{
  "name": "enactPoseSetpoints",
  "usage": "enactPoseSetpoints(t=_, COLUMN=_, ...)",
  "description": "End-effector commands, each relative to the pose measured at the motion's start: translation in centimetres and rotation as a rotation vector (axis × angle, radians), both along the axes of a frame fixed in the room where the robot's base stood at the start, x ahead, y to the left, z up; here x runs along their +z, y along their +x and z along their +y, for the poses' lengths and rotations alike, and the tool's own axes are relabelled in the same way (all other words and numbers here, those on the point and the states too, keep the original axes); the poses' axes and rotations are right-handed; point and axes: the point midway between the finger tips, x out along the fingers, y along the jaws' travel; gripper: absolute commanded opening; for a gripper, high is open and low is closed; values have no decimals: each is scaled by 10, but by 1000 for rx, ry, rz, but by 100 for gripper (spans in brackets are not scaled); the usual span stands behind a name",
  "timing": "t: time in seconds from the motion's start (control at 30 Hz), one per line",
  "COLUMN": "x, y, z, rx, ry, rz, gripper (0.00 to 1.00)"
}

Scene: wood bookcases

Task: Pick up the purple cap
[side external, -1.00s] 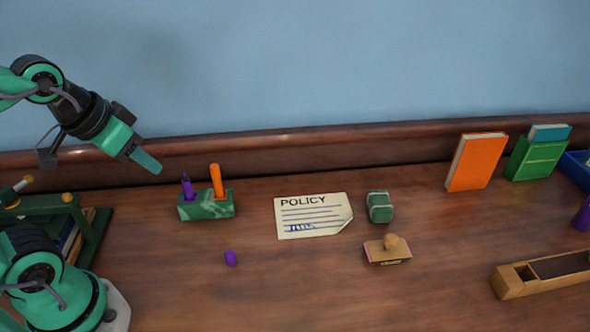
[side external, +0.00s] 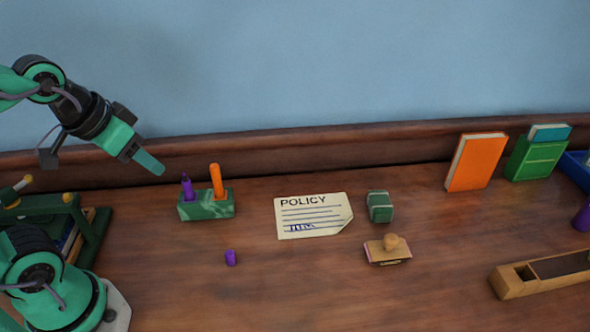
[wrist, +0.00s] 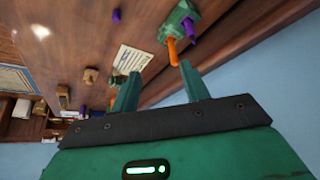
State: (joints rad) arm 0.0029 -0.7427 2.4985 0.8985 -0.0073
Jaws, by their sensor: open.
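The purple cap (side external: 230,257) is a small cylinder on the wooden table, in front of the green marbled pen holder (side external: 206,206). It also shows near the top of the wrist view (wrist: 116,15). A purple pen (side external: 187,186) and an orange pen (side external: 217,182) stand in the holder. My gripper (side external: 150,163) is high at the left, above and behind the cap and well apart from it. In the wrist view my gripper's two fingers (wrist: 160,84) are spread, with nothing held between them.
A policy sheet (side external: 313,215), a green block (side external: 380,207) and a wooden stamp (side external: 387,250) lie right of the cap. Orange (side external: 477,162) and green (side external: 536,158) books stand at the back right. A wooden box (side external: 545,273) lies front right. The table around the cap is clear.

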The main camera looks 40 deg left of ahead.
Motion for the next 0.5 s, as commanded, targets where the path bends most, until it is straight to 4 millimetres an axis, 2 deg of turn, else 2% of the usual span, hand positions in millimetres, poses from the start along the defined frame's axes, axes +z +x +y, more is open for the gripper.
enactPoseSetpoints(t=0.27, x=-14, y=15, z=-11, rx=34, ry=-36, rz=65, gripper=46)
enactPoseSetpoints(t=0.5, x=-42, y=35, z=-31, rx=104, ry=-83, rz=171, gripper=46)
